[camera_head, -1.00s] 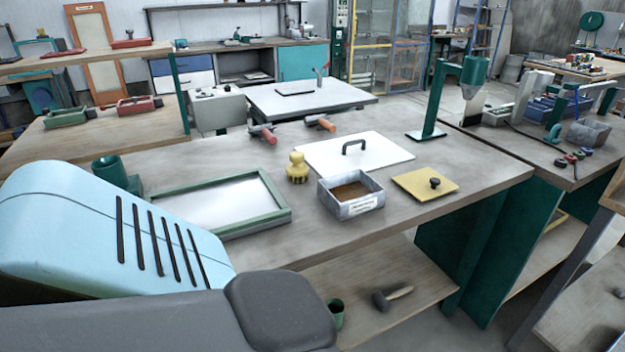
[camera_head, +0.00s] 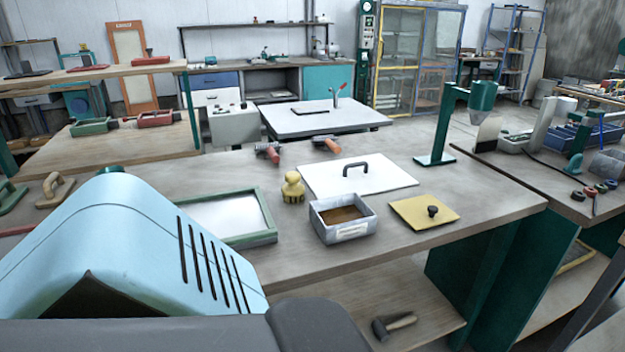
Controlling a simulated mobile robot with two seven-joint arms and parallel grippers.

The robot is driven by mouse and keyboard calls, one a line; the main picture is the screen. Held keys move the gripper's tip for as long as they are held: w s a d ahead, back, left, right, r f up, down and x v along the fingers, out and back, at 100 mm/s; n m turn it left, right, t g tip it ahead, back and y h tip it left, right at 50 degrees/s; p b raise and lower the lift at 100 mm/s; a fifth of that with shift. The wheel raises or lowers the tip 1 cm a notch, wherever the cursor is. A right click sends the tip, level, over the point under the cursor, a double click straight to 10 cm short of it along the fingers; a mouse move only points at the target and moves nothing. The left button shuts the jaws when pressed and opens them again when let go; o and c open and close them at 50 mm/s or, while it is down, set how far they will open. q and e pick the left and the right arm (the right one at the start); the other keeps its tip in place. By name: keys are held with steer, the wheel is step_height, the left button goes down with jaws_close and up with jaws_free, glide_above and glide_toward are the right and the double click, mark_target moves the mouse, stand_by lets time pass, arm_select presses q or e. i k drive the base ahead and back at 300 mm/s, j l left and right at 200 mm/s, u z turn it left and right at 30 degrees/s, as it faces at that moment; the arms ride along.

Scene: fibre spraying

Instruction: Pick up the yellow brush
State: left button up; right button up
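The yellow brush (camera_head: 293,188) stands upright on the workbench (camera_head: 240,168), with a rounded knob on top and bristles below. It is just left of a white board and behind the gap between the green-framed tray and the grey box. Nothing covers it. Neither of my grippers shows in the view.
Around the brush are the green-framed tray (camera_head: 262,238), the grey metal box (camera_head: 345,233) with brown contents, the white board with black handle (camera_head: 390,185) and a yellow plate with black knob (camera_head: 425,212). A light-blue machine (camera_head: 130,240) blocks the lower left. A hammer (camera_head: 395,325) lies on the lower shelf.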

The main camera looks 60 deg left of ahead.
mark_target(292, 190)
steer(key=i+l, duration=0.35)
steer(key=i, duration=0.15)
steer(key=u, duration=2.15)
